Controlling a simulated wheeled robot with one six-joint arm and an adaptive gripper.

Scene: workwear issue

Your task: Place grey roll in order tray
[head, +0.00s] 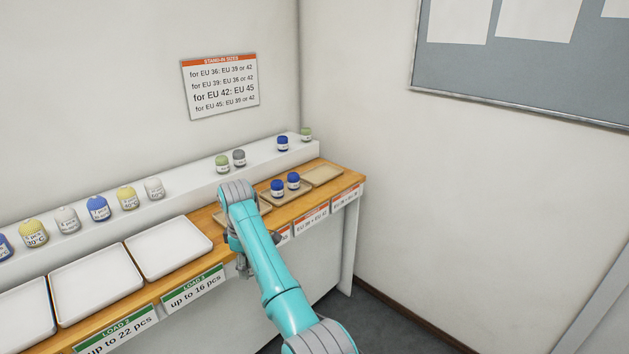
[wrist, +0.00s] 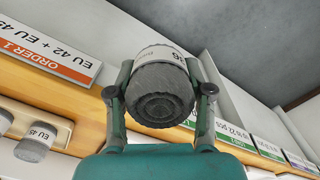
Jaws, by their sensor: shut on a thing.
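In the wrist view my gripper (wrist: 160,92) is shut on a grey roll (wrist: 160,88) with a white label band, gripped by its sides. The label is partly hidden, and its digits look like 36. The roll is in the air in front of the counter edge. In the head view my gripper (head: 241,266) hangs at the counter front, and the arm mostly hides it and the roll. An order tray (wrist: 62,128) at the lower left of the wrist view holds a grey roll (wrist: 33,145) marked EU 45 and part of another roll (wrist: 4,120).
Another order tray (head: 263,196) holds two blue rolls; the far-right order tray (head: 323,175) is empty. A green roll (head: 222,164) and a grey roll (head: 239,158) stand on the raised shelf (head: 195,176). White load trays (head: 168,247) lie left, empty. The Order 1 sign (wrist: 45,47) reads EU 42 + EU 45.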

